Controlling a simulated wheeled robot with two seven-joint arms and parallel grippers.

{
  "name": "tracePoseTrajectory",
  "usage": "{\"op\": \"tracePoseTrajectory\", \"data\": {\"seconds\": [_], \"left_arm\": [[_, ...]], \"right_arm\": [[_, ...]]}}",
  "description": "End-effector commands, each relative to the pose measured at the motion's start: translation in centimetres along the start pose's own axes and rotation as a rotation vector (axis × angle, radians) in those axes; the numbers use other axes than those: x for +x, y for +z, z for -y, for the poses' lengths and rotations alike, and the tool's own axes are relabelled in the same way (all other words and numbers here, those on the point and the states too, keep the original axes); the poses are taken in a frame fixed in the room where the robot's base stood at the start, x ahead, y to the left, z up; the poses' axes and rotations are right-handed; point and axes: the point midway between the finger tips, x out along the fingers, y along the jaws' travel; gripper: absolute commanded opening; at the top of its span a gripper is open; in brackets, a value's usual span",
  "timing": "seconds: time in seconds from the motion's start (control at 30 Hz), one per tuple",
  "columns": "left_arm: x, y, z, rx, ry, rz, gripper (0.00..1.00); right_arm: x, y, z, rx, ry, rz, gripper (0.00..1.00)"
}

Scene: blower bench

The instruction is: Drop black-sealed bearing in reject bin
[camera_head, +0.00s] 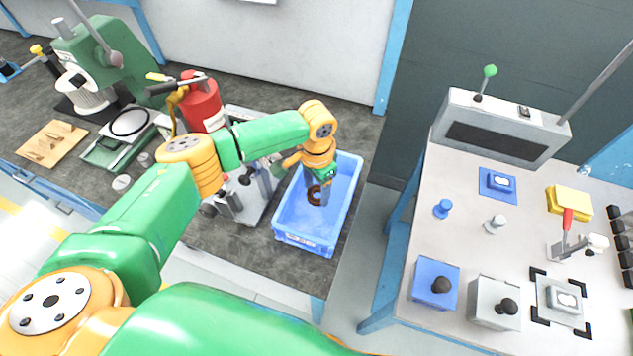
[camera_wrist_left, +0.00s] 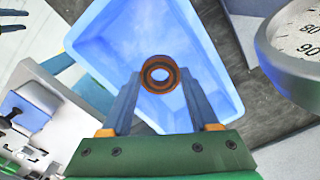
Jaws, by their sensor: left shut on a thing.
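The bearing is a small ring, brown-orange with a dark inner band, and it shows between my left fingertips in the left wrist view (camera_wrist_left: 160,75). My left gripper (camera_head: 317,200) is shut on the bearing (camera_head: 314,195) and holds it over the blue reject bin (camera_head: 310,245). The blue bin also fills the middle of the left wrist view (camera_wrist_left: 105,50), below the bearing. The bin's inside looks empty where it shows. A black seal cannot be made out clearly. My right gripper is not in view.
A red fire extinguisher (camera_head: 203,103) and a grey stand (camera_head: 245,200) are left of the bin. A round dial (camera_wrist_left: 295,50) is close at the right in the left wrist view. A white table (camera_head: 440,200) with blue and grey blocks stands right, across a gap.

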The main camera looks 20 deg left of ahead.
Motion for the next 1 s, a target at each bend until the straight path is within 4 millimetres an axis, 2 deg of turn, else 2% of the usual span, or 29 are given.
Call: {"op": "tracePoseTrajectory", "data": {"seconds": [0.03,0.1,0.4,0.6,0.9,0.93,1.0], "left_arm": [[1.2,0.0,0.0,0.0,0.001,0.0,0.08],[2.2,0.0,0.0,0.0,0.001,0.001,0.08],[5.9,0.0,0.0,0.0,0.001,0.0,0.08],[6.9,0.0,0.0,-0.001,0.0,0.0,0.08],[6.9,0.0,0.0,0.0,0.0,0.0,0.08],[6.9,0.0,0.0,0.0,0.0,0.0,0.69],[6.9,0.0,0.0,0.0,0.0,0.0,0.88]], "right_arm": [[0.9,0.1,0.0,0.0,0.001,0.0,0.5],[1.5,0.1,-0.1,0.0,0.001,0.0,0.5],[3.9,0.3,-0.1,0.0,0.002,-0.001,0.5],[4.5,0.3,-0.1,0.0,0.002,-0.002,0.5],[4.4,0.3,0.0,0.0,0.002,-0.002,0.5],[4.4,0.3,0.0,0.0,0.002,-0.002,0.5],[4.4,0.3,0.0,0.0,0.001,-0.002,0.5]]}}
